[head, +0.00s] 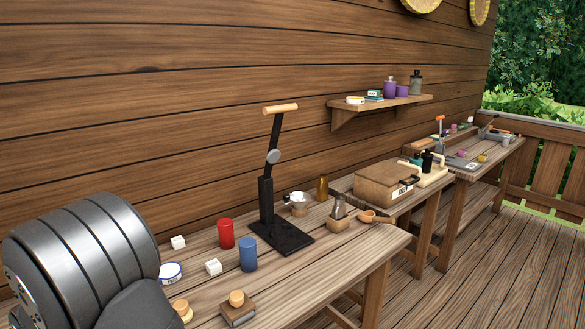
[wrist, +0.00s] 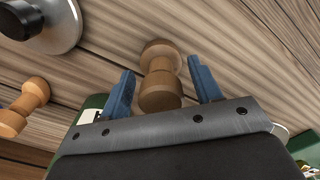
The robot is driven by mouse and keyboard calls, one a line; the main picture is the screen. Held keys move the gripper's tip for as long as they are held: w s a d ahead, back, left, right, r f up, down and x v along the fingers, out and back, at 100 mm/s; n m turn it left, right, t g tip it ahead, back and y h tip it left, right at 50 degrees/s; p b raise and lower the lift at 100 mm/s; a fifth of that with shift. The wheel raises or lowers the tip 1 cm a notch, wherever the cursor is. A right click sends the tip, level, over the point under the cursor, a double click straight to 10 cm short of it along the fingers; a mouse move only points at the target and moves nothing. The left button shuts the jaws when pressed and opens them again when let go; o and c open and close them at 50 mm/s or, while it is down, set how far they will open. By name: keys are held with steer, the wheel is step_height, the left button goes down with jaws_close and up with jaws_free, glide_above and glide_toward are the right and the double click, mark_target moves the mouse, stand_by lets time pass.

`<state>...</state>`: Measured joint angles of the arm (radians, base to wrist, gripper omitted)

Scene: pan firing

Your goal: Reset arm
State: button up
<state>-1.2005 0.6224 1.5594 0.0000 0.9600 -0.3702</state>
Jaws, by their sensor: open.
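My gripper (wrist: 161,67) shows in the wrist view with its two blue fingers apart. A turned wooden piece with a narrow waist (wrist: 160,60) appears between the fingers, with a visible gap to each finger. Whether it stands below the fingers or level with them I cannot tell. In the head view, a large grey rounded part of my arm fills the lower left, and my gripper is not seen there.
In the wrist view, a metal disc (wrist: 52,28) and another wooden piece (wrist: 28,103) lie to the left. In the head view, a black stand (head: 268,190), a red cylinder (head: 226,233) and a blue cylinder (head: 248,254) stand on the near bench (head: 345,265). The bench's front right is clear.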

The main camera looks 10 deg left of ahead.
step_height(320, 180, up, 17)
step_height(320, 180, down, 18)
steer(key=shift+r, duration=0.15)
step_height(320, 180, up, 4)
steer(key=shift+r, duration=0.15)
steer(key=w+d+r, duration=0.7)
steer(key=d, duration=0.2)
steer(key=w+d+m, duration=0.3)
steer(key=w+d, duration=0.3)
steer(key=w, duration=0.1)
steer(key=w+d+f+m, duration=0.1)
steer(key=w+d+m, duration=0.3)
steer(key=w+d, duration=0.2)
steer(key=w+d+f+m, duration=0.1)
steer(key=w+d+m, duration=0.2)
steer(key=w+d, duration=0.3)
steer(key=shift+w+d+m, duration=0.1)
steer(key=shift+w+m, duration=0.3)
steer(key=shift+w, duration=1.05)
steer(key=shift+w+d+f+m, duration=0.1)
steer(key=shift+w+d+m, duration=0.2)
steer(key=shift+w+d, duration=0.3)
steer(key=shift+s+d, duration=0.1)
